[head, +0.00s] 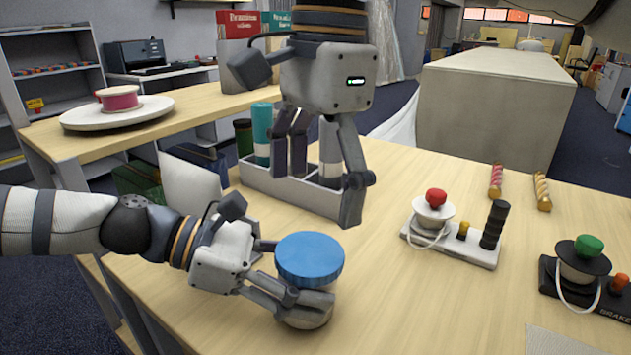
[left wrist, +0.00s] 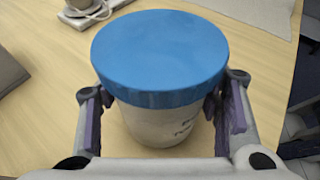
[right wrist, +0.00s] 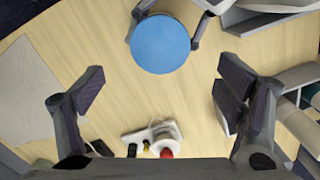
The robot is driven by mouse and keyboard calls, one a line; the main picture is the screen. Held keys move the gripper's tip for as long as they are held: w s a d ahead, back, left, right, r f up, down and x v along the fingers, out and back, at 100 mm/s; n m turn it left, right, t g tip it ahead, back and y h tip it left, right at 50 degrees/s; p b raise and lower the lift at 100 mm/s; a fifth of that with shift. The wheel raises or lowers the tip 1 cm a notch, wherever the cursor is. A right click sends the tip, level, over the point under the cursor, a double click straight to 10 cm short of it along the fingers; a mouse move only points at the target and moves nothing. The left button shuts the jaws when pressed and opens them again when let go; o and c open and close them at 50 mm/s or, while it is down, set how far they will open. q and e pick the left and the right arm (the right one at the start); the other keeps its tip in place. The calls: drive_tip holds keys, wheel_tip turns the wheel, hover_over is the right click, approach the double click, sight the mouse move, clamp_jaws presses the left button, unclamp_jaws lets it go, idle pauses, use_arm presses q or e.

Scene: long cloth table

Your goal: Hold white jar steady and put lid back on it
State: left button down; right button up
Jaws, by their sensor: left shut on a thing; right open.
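The white jar (head: 306,312) stands upright on the table, and its blue lid (head: 310,258) sits on its top. In the left wrist view the lid (left wrist: 160,55) looks level and covers the jar mouth; dark lettering shows on the jar body (left wrist: 165,125). My left gripper (head: 290,290) is shut on the jar's sides below the lid. My right gripper (head: 325,195) is open and empty, raised above the table behind the jar. In the right wrist view the lid (right wrist: 160,44) lies beyond my open right fingers (right wrist: 160,92), apart from them.
A grey divided caddy (head: 300,190) with bottles stands behind the jar, near my right gripper. A white device with a red knob (head: 452,238) and a black one with a green knob (head: 585,275) stand to the right. The table between jar and devices is clear.

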sight(311, 251)
drive_tip(key=f, duration=0.8)
drive_tip(key=shift+a, duration=0.3)
drive_tip(key=c, duration=1.2)
drive_tip(key=m, duration=0.5)
drive_tip(key=shift+m, duration=0.3)
drive_tip(key=m, duration=0.3)
drive_tip(key=shift+c, duration=0.2)
drive_tip(key=o, duration=1.3)
drive_tip(key=shift+c, duration=0.2)
